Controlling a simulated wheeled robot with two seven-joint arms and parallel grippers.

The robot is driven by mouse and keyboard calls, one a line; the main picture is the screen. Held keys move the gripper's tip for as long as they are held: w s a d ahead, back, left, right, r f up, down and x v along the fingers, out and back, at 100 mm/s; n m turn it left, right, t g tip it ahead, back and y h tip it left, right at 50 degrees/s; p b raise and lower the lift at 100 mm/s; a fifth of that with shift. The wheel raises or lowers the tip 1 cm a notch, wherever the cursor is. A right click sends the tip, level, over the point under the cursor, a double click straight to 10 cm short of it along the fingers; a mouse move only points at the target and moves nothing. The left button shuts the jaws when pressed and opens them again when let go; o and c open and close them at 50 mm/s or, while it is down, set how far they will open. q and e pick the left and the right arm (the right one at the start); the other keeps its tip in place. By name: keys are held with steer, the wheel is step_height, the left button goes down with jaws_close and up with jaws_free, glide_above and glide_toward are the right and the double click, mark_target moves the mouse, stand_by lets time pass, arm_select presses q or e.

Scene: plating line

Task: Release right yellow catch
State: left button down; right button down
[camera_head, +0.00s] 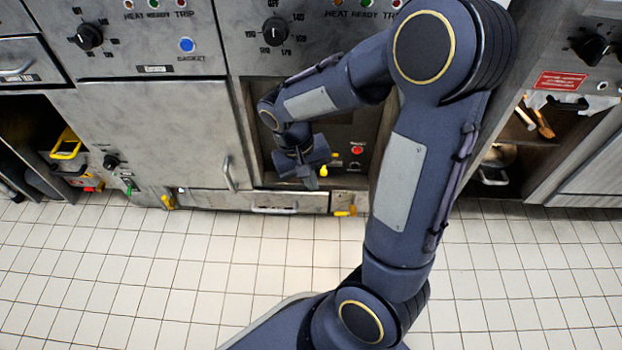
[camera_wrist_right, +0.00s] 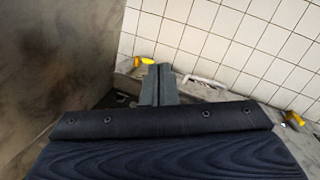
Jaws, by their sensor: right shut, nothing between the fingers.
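The right yellow catch (camera_head: 345,211) is low on the cabinet front, just right of a drawer with a long pale handle (camera_head: 273,210). My right gripper (camera_head: 312,182) is inside the open bay above that drawer, up and left of the catch. In the right wrist view, its fingers (camera_wrist_right: 159,84) are together and empty. Yellow parts (camera_wrist_right: 147,61), apparently the same catch, show just beyond the fingertips; I cannot tell any contact. Another yellow catch (camera_head: 168,201) is left of the drawer. My left gripper is not in view.
A closed steel door (camera_head: 160,130) with a vertical handle borders the bay on the left. A red button (camera_head: 357,149) and a small yellow part (camera_head: 334,155) are inside the bay. The tiled floor (camera_head: 130,270) in front is clear.

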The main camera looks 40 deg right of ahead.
steer(key=w+f+n+t+h, duration=0.1)
steer(key=w+f+h, duration=0.3)
steer(key=f, duration=0.3)
steer(key=w+d+f+n+t+h, duration=0.1)
steer(key=w+f+n+t+h, duration=0.1)
steer(key=w+f+h, duration=0.3)
steer(key=w+d+f+n+t+h, duration=0.1)
steer(key=w+f+h, duration=0.3)
steer(key=f, duration=0.7)
steer(key=shift+w+n+t+h+p, duration=0.25)
steer(key=shift+n+t+h+p, duration=0.15)
steer(key=shift+h, duration=0.6)
steer(key=b, duration=0.3)
glide_toward(324, 170)
steer(key=w+d+f, duration=0.2)
steer(key=d, duration=0.2)
steer(key=shift+w+d+r, duration=0.2)
steer(key=shift+d, duration=0.4)
steer(key=shift+d, duration=0.1)
